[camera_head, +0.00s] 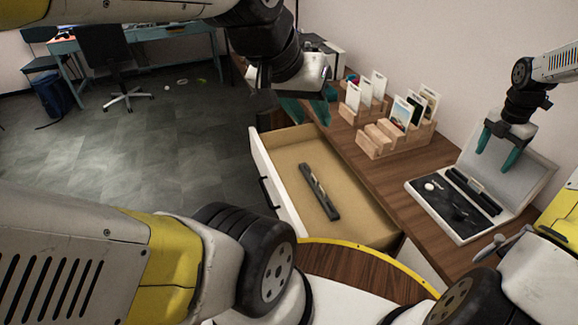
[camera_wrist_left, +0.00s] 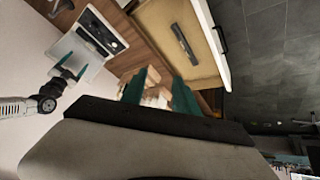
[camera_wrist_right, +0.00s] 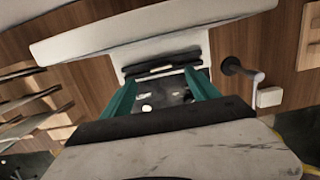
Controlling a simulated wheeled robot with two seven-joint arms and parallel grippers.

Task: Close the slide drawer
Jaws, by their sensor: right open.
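The slide drawer (camera_head: 292,165) is pulled out from the wooden desk (camera_head: 385,170). It has a white front with a black handle (camera_head: 268,196) and a tan inside. A dark bar-shaped item (camera_head: 320,191) lies in it; the drawer also shows in the left wrist view (camera_wrist_left: 206,62). My left gripper (camera_head: 306,108) is above the drawer's far end, near the desk edge, with its teal fingers apart and empty in the left wrist view (camera_wrist_left: 160,88). My right gripper (camera_head: 497,150) is open and empty above the open case on the desk.
An open case (camera_head: 440,212) with dark foam and small tools lies on the desk at right. Wooden card holders (camera_head: 395,135) with several cards stand behind the drawer. The grey floor (camera_head: 150,145) left of the drawer front is clear. A chair (camera_head: 108,55) stands far back.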

